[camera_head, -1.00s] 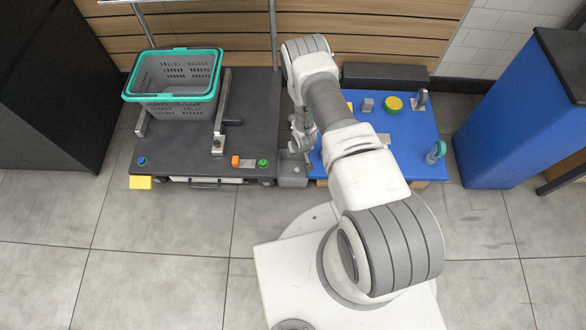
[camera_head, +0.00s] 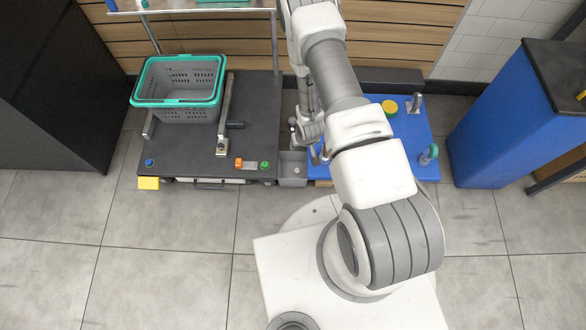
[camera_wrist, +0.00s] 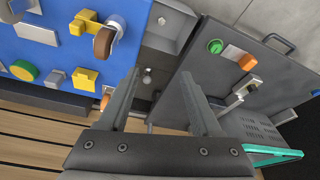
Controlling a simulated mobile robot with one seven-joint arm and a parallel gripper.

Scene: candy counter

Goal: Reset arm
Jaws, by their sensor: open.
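My gripper (camera_wrist: 168,102) shows in the wrist view with its two fingers spread apart and nothing between them. It points down over the gap between the blue panel (camera_wrist: 70,42) and the dark grey panel (camera_wrist: 225,75). In the head view my arm reaches from the base up toward the wooden wall. The gripper there (camera_head: 300,143) is small and partly hidden by the arm, above a small grey tray (camera_head: 292,180) between the two panels.
A grey basket with a teal rim (camera_head: 178,103) stands on the dark panel's left. Orange (camera_head: 239,162) and green (camera_head: 265,165) knobs sit at that panel's front. A blue cabinet (camera_head: 495,125) stands right. The tiled floor in front is clear.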

